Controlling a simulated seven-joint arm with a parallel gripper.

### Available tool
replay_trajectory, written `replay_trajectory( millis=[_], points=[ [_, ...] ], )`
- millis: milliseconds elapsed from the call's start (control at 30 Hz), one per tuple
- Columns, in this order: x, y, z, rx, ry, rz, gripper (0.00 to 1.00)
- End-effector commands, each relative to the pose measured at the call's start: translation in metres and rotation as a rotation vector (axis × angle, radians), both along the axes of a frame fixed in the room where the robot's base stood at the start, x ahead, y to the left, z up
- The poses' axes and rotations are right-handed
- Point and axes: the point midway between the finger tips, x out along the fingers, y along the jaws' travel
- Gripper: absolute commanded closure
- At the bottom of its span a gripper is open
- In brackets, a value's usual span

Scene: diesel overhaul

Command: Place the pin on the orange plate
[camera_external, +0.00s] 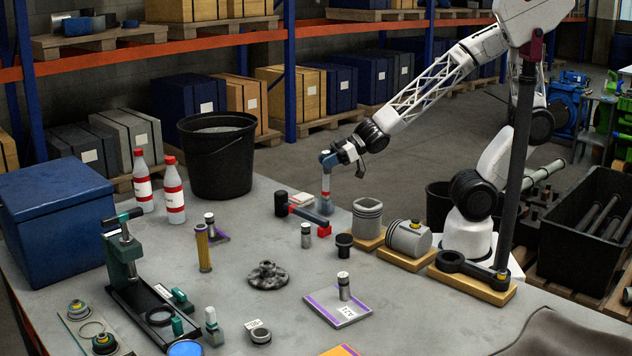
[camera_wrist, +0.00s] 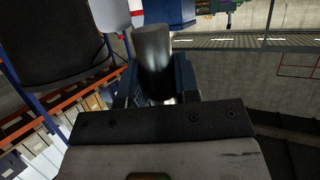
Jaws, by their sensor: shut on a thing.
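My gripper (camera_external: 329,160) is above the middle of the table, beyond the red-ended hammer, with its fingers shut on a grey metal cylinder, apparently the pin. In the wrist view the pin (camera_wrist: 153,48) sits between the blue fingers, its smooth round end showing. In the outside view the held pin is small and hard to make out. The orange plate (camera_external: 341,351) lies at the near edge of the picture, mostly cut off. It is well in front of my gripper and apart from it.
Upright metal pins stand on a purple-edged plate (camera_external: 324,309), another purple-edged plate (camera_external: 222,237) and the bare table. A hammer (camera_external: 308,215) lies under my gripper. Pistons on wooden blocks (camera_external: 407,260) stand right; a green press (camera_external: 125,250) stands left. Bare table lies right of the orange plate.

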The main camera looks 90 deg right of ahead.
Motion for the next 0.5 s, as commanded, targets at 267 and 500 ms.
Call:
replay_trajectory(
  millis=[267, 500],
  points=[
    [-0.052, -0.004, -0.023, -0.001, 0.004, 0.047, 1.00],
    [-0.107, -0.004, -0.050, -0.001, 0.007, 0.102, 1.00]
  ],
)
